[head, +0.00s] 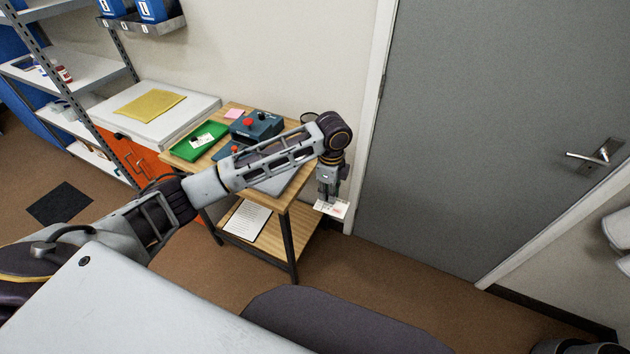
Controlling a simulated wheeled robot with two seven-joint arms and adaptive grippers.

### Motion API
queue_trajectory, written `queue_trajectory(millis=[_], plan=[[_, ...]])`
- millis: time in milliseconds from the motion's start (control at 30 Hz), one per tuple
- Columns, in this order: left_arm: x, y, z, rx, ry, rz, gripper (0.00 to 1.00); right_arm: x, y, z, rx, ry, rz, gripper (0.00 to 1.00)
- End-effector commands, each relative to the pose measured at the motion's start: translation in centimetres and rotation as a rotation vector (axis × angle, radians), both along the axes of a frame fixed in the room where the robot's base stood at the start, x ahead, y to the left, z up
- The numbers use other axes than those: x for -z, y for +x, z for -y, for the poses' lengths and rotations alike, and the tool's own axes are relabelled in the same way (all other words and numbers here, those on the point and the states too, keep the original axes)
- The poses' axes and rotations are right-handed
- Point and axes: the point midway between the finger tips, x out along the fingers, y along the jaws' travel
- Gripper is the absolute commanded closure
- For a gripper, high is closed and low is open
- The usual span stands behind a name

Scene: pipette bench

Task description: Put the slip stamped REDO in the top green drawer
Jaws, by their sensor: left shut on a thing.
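My left gripper (329,190) points down beyond the right end of the wooden table and is shut on a white paper slip (333,209). The slip has small green and reddish marks, too small to read, so I cannot tell whether it is stamped REDO. It hangs clear of the table, in front of the door frame. My right gripper is not in view.
The wooden table (237,107) holds a dark blue device with a red knob (257,126) and a pink note (234,113); paper lies on its lower shelf. An orange cabinet (138,158) and metal shelving stand left. A grey door (480,130) is right, with brown floor before it.

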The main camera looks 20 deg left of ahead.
Motion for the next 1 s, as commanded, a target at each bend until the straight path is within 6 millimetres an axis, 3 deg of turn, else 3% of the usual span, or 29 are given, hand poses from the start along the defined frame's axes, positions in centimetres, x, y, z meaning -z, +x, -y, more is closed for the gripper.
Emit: queue_trajectory(millis=[367, 1000], plan=[[4.9, -1.6, 0.1, -0.413, -0.009, -0.005, 0.99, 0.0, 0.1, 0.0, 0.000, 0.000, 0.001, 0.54], [13.2, -5.5, -3.8, -1.164, -0.004, -0.008, 0.99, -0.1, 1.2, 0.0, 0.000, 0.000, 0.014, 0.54]])
